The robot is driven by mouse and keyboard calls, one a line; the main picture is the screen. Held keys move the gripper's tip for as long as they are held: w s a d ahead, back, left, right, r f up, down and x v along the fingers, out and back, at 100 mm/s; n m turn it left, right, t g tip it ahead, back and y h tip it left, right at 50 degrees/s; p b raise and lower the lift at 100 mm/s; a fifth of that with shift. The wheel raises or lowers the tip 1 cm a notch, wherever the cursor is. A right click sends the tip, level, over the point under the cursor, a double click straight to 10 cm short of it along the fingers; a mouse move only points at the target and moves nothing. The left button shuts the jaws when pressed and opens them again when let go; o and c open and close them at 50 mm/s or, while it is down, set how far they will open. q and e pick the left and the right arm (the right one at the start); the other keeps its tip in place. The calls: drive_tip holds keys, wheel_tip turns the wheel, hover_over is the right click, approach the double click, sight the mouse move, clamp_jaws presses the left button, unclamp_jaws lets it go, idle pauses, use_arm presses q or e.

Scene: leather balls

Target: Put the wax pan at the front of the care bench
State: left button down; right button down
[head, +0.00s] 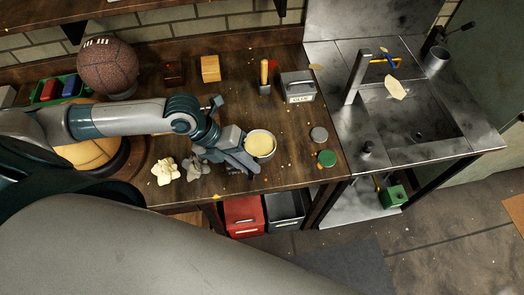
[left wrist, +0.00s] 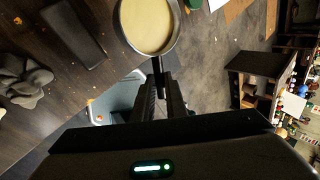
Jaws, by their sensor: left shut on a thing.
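The wax pan (head: 260,144) is a small round pan with pale yellow wax, at the front middle of the care bench (head: 285,172) in the head view. My left gripper (head: 243,160) is shut on its handle, just left of the pan. In the left wrist view the pan (left wrist: 147,24) is at the top, and its short dark handle (left wrist: 157,65) runs down between the fingers (left wrist: 160,88). The pan looks level. I cannot tell whether it touches the bench or hangs just above it. My right gripper is not in view.
Pale crumpled cloth (head: 164,171) and grey cloth (head: 195,167) lie left of my gripper. A green-lidded tin (head: 326,158) and a grey round lid (head: 319,134) are to the right. A grey tin box (head: 297,87) stands behind. A metal sink (head: 415,115) adjoins the bench.

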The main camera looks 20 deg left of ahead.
sight(255, 144)
use_arm(q)
drive_tip(key=w+f+b, duration=0.1)
drive_tip(key=w, duration=0.2)
drive_tip(key=w+f+b, duration=0.4)
drive_tip(key=w, duration=0.1)
drive_tip(key=shift+w+a+f, duration=0.15)
drive_tip(key=shift+w, duration=0.4)
drive_tip(key=shift+f+b, duration=1.4)
drive_tip(key=shift+f, duration=0.65)
drive_tip(key=shift+s, duration=0.1)
drive_tip(key=c, duration=1.8)
unclamp_jaws()
drive_tip(key=shift+o, duration=0.2)
